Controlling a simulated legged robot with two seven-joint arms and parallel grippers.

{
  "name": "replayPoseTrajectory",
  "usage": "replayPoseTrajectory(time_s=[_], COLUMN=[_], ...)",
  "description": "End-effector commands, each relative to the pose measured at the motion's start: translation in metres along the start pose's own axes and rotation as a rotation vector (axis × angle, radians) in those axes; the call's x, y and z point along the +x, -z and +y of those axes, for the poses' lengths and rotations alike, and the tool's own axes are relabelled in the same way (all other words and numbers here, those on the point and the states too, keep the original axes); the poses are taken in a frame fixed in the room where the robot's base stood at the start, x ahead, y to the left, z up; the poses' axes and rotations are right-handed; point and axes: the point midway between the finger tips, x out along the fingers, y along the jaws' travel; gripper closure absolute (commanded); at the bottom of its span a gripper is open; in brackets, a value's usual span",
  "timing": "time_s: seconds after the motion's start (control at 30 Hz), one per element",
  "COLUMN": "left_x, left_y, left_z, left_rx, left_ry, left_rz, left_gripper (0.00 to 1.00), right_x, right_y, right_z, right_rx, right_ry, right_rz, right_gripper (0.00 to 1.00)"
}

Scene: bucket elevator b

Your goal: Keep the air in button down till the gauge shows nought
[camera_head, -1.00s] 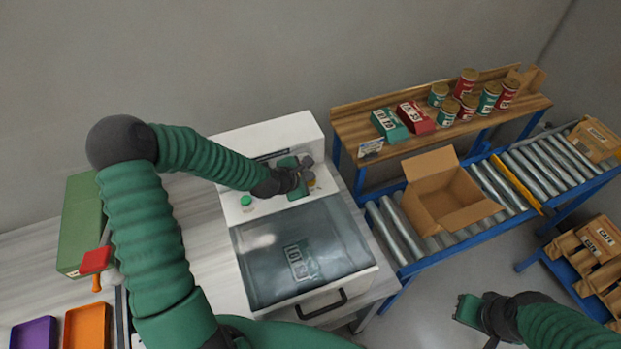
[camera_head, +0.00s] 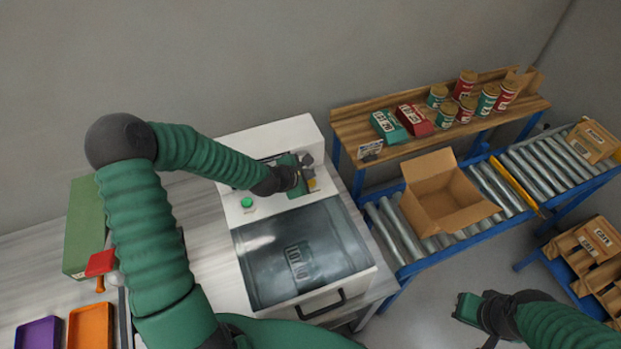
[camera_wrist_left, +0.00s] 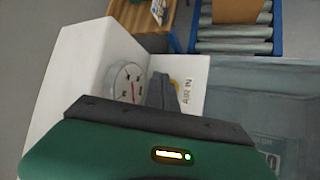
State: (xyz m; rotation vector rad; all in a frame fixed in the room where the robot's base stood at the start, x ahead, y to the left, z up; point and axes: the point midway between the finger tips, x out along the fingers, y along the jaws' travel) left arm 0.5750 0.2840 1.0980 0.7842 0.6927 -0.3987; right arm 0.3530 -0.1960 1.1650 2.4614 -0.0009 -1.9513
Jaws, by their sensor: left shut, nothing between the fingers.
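In the left wrist view the fingers (camera_wrist_left: 162,92) stand beside the AIR IN label (camera_wrist_left: 187,91). A yellow button (camera_wrist_left: 174,84) shows partly behind them; I cannot tell whether it is pressed. The round gauge (camera_wrist_left: 125,80) has a red needle pointing down the dial; its reading is too small to tell. My right gripper (camera_head: 468,308) hangs at the lower right, away from the machine.
A green button (camera_head: 246,202) sits on the panel's left. A roller conveyor with an open carton (camera_head: 440,195) lies to the right, below a wooden shelf (camera_head: 352,120) with cans and boxes. Purple (camera_head: 38,334) and orange (camera_head: 90,327) trays are at lower left.

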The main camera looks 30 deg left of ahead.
Motion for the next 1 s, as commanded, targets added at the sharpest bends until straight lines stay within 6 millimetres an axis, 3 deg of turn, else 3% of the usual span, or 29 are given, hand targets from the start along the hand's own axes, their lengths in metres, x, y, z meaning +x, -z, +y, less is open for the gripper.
replayPoseTrajectory(time_s=[0.27, 0.73, 1.0], left_x=[-0.001, -0.034, -0.034], left_y=[-0.001, -0.025, -0.025], left_z=[0.001, 0.025, 0.025], left_rx=[0.0, 0.0, 0.0], left_ry=[0.0, -0.001, 0.0], left_rz=[0.0, 0.001, 0.0], left_gripper=[1.0, 1.0, 1.0], right_x=[-0.002, -0.042, -0.042], right_y=[0.0, 0.01, 0.01], right_z=[0.0, 0.0, 0.0], right_rx=[0.0, 0.0, 0.0], right_ry=[0.0, 0.0, 0.0], right_rz=[0.0, 0.0, 0.0], right_gripper=[1.0, 1.0, 1.0])
